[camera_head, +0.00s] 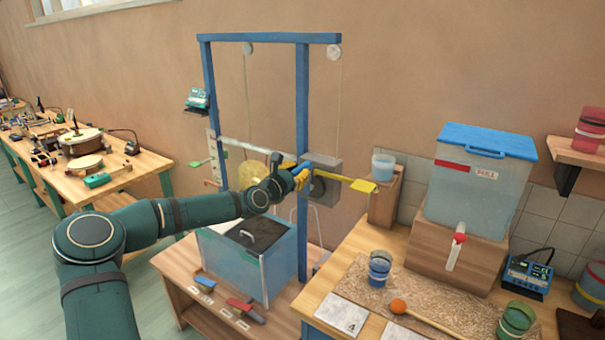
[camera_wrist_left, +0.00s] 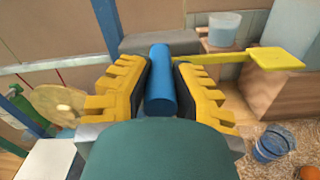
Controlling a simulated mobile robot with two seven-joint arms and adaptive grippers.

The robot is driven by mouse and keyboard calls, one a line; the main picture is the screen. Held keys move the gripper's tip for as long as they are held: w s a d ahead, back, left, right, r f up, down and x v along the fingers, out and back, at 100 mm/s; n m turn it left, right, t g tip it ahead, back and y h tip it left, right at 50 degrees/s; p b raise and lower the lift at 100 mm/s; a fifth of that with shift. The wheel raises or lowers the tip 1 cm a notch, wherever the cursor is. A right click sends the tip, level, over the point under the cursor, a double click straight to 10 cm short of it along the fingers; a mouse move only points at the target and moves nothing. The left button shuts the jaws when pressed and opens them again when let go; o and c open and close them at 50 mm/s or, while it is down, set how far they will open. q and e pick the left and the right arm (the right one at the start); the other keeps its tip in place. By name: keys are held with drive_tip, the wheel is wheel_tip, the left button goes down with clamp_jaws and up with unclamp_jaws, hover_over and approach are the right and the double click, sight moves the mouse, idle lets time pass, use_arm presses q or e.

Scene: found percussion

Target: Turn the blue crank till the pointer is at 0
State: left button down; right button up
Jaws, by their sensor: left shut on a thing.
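My left gripper (camera_head: 299,177) reaches in from the left to the blue frame (camera_head: 302,110). In the left wrist view its yellow fingers (camera_wrist_left: 161,85) stand on both sides of a blue cylindrical handle, the blue crank (camera_wrist_left: 160,66), and are shut on it. In the head view the gripper hides the crank. Behind it is a grey housing (camera_head: 325,166) with a dark round part. A pale upright scale strip (camera_head: 213,160) stands at the frame's left; its marks are too small to read, and I cannot make out the pointer. My right gripper is not in view.
A yellow paddle (camera_head: 363,186) sticks out right of the housing. A clear, blue-rimmed bin (camera_head: 265,270) stands below the arm. On the right bench are a blue-lidded tank (camera_head: 475,190), a blue cup (camera_head: 379,265) and an orange-headed mallet (camera_head: 399,306).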

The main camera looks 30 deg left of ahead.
use_arm(q)
drive_tip(key=shift+a+n, duration=0.4)
drive_tip(key=shift+a, duration=0.1)
drive_tip(key=c, duration=1)
unclamp_jaws()
drive_tip(key=shift+c, duration=0.2)
drive_tip(key=shift+o, duration=1.4)
drive_tip(key=shift+w+f, duration=0.1)
drive_tip(key=shift+d, duration=0.1)
drive_tip(key=s+a, duration=0.1)
drive_tip(key=s, duration=1.1)
